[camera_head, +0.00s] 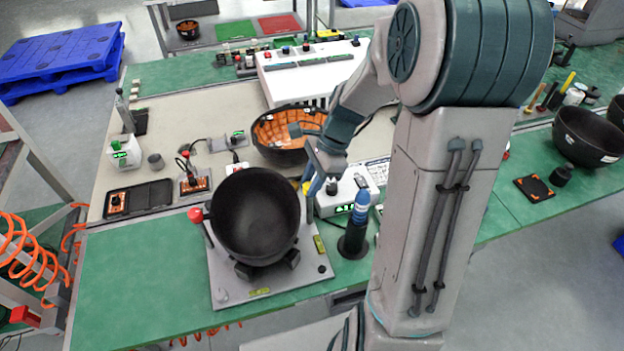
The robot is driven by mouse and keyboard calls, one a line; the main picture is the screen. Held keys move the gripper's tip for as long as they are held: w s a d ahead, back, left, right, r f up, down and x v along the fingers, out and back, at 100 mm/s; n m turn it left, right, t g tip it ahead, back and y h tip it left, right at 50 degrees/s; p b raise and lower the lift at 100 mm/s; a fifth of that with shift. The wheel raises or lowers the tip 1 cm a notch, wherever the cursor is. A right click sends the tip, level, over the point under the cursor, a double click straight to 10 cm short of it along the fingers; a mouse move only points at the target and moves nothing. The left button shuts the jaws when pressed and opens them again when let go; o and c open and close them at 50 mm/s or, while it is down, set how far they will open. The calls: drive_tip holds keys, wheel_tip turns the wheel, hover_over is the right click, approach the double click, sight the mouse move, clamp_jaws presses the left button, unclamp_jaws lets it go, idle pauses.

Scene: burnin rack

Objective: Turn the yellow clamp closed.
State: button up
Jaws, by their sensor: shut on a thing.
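The yellow clamp shows as a small yellow part (307,187) at the right rim of a black bowl on a grey fixture plate (228,291). My gripper (314,187) points down at it and is shut on it, with the fingers covering much of the clamp. The clamp's exact angle is hard to tell. The black bowl (255,225) sits on the fixture between the yellow clamp and a red-knobbed clamp (196,215) on its left.
A blue-capped dark cylinder (356,230) stands close to the right of my gripper. A small display box (347,196) and a bowl with an orange inside (285,128) are behind. The green mat (140,285) left of the fixture is clear.

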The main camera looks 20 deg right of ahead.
drive_tip(key=n, duration=0.2)
drive_tip(key=n+g+p, duration=0.1)
drive_tip(key=n, duration=0.1)
drive_tip(key=shift+w+r+g, duration=0.1)
drive_tip(key=shift+w+g, duration=0.05)
drive_tip(key=shift+g, duration=0.15)
drive_tip(key=n+g+h, duration=0.1)
drive_tip(key=n, duration=0.3)
drive_tip(key=shift+w+a+n+p, duration=0.1)
drive_tip(key=shift+n+p, duration=0.2)
drive_tip(key=shift+p, duration=0.1)
drive_tip(key=n+g+h, duration=0.1)
drive_tip(key=n, duration=0.3)
drive_tip(key=shift+a+h, duration=0.1)
drive_tip(key=shift+h, duration=0.3)
drive_tip(key=shift+w+a+n+g+h, duration=0.1)
drive_tip(key=shift+n+g+h, duration=0.4)
drive_tip(key=shift+n, duration=1.6)
drive_tip(key=shift+h, duration=0.3)
drive_tip(key=o, duration=1)
